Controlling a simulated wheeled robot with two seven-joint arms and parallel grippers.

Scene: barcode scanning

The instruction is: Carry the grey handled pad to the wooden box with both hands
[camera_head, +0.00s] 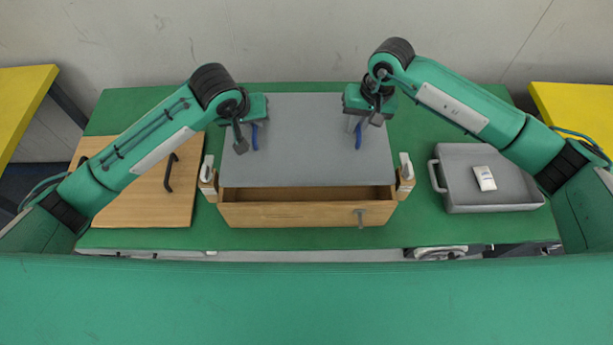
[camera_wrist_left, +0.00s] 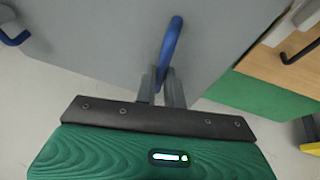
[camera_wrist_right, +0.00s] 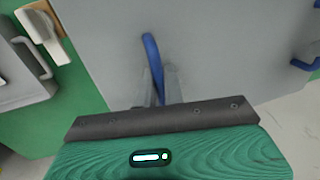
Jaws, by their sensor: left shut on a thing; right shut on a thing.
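The grey pad (camera_head: 308,165) with two blue handles lies level over the wooden box (camera_head: 290,213) in the middle of the head view. The box's front wall and a strip of its open inside show below the pad's near edge. My left gripper (camera_head: 252,138) is shut on the left blue handle (camera_wrist_left: 171,42). My right gripper (camera_head: 358,132) is shut on the right blue handle (camera_wrist_right: 152,55). Whether the pad rests on the box or hangs just above it, I cannot tell. The pad hides most of the box's inside.
A wooden panel (camera_head: 130,200) with dark handles lies at the left of the green table (camera_head: 420,215). A grey tray (camera_head: 455,178) holding a small white packet (camera_head: 484,178) stands at the right. Latches (camera_head: 405,170) stand at the box's sides. Yellow surfaces (camera_head: 570,105) flank the table.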

